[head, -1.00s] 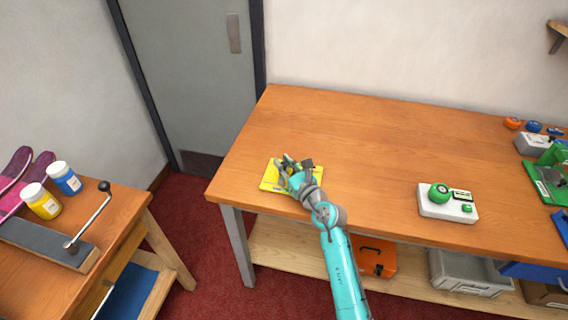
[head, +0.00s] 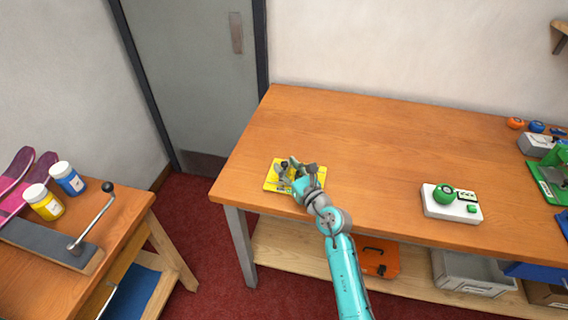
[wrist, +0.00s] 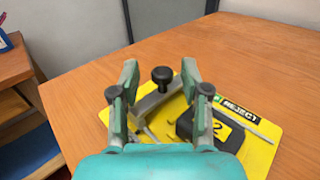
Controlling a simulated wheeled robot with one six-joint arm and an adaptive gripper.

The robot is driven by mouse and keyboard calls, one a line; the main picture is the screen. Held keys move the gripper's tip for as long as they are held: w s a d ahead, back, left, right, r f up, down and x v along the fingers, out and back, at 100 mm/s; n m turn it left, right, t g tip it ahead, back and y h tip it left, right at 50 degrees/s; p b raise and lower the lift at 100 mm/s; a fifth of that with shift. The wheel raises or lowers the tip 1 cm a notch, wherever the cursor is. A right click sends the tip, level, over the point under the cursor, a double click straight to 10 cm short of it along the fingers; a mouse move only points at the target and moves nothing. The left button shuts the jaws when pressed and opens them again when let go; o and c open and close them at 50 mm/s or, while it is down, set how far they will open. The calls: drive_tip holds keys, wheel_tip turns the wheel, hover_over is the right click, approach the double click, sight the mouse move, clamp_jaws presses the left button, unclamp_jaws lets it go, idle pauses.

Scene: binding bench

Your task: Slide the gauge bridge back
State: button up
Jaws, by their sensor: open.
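The gauge bridge (wrist: 158,102) is a grey bar with a black knob (wrist: 162,77), lying on a yellow plate (wrist: 262,150) in the wrist view. In the head view my gripper (head: 299,170) is over the yellow plate (head: 272,184) and hides most of the bridge.
The wooden bench (head: 380,140) is clear behind and right of the plate. A white device with green knobs (head: 452,204) stands further right. A side table (head: 120,215) at left holds jars and a crank handle.

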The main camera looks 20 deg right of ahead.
drive_tip(key=v, duration=1)
